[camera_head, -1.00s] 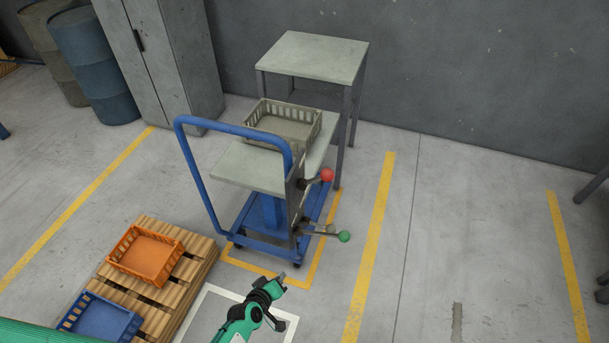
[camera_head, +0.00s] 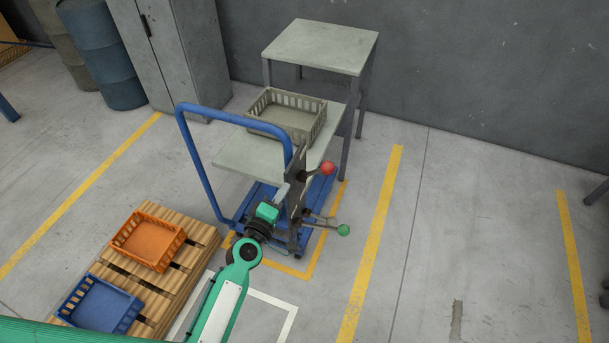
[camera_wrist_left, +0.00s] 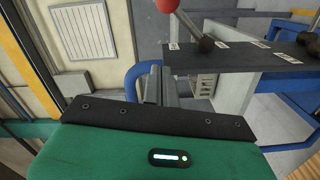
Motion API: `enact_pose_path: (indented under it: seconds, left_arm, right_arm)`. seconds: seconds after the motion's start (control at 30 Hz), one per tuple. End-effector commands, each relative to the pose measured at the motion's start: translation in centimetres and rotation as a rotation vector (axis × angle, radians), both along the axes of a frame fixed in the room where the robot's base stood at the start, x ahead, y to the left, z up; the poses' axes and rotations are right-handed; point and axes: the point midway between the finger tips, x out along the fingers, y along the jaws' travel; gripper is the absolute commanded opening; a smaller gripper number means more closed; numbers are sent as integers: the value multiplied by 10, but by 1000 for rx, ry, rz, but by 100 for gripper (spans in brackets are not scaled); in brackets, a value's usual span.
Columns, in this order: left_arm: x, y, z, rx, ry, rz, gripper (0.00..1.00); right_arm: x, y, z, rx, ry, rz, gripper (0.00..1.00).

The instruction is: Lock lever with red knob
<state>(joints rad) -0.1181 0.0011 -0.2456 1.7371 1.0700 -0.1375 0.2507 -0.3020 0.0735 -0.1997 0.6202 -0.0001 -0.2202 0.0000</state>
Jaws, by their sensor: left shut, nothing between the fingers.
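The lever with the red knob (camera_head: 327,168) sticks out to the right from the upper part of a dark upright plate (camera_head: 296,190) on the blue lift cart (camera_head: 264,193). The red knob also shows at the top edge of the left wrist view (camera_wrist_left: 167,5), with part of its lever. My left gripper (camera_head: 283,190) is beside the plate, left of and below the red knob, apart from it. In the left wrist view its fingers (camera_wrist_left: 157,82) are together and empty, pointing toward the plate. My right gripper is not in view.
A lever with a green knob (camera_head: 343,230) is lower on the same plate. A pallet (camera_head: 200,240) with orange and blue crates is at left. Floor right of the cart is clear.

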Motion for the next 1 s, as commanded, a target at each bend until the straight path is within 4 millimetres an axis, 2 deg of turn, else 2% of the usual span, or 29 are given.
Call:
enact_pose_path:
  seconds: [0.17,0.63,0.8,1.0]
  left_arm:
    - [18,-7,2,-2,-1,0,0]
    - [93,-36,-1,0,-1,-1,0]
    - [89,-60,-7,-1,1,-1,0]
    - [87,-73,-10,1,1,0,0]
  right_arm:
    - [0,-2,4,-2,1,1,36]
    - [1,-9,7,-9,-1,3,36]
    - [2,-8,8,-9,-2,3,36]
    - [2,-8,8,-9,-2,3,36]
